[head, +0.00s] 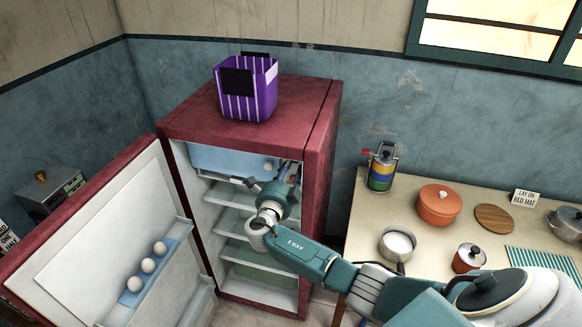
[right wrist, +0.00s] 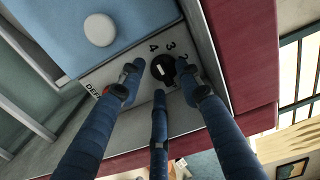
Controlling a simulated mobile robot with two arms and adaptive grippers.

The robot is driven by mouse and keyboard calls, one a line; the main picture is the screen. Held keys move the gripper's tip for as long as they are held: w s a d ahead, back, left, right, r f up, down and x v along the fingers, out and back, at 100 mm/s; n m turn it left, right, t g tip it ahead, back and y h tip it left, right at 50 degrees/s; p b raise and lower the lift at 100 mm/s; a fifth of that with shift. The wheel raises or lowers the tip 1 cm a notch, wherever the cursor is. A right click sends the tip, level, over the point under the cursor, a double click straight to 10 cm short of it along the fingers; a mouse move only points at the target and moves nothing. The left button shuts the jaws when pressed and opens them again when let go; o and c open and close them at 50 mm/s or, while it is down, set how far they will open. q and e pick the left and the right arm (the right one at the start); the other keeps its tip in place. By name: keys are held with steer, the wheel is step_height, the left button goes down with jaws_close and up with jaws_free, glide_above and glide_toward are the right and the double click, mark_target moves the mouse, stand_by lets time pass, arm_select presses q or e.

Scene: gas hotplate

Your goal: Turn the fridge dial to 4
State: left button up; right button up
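The fridge dial (right wrist: 163,68) is a round black knob with a pale mark, seen in the right wrist view. Printed numbers, among them 4 and 3, curve around its upper side, and a partly covered label starting "DE" lies to its left. I cannot tell which number the mark points at. My right gripper (right wrist: 160,78) has its three blue fingers spread around the dial, tips close to it; contact is unclear. In the head view this gripper (head: 274,186) is inside the upper part of the open fridge (head: 245,122), hiding the dial. My left gripper is not in view.
The fridge door (head: 105,225) stands open at left with several eggs (head: 148,265) on its shelf. A blue freezer flap (head: 225,162) is beside the dial. A purple basket (head: 246,95) stands on top. A table with pots (head: 438,205) is at right.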

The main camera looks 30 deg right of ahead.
steer(key=v, duration=1.2)
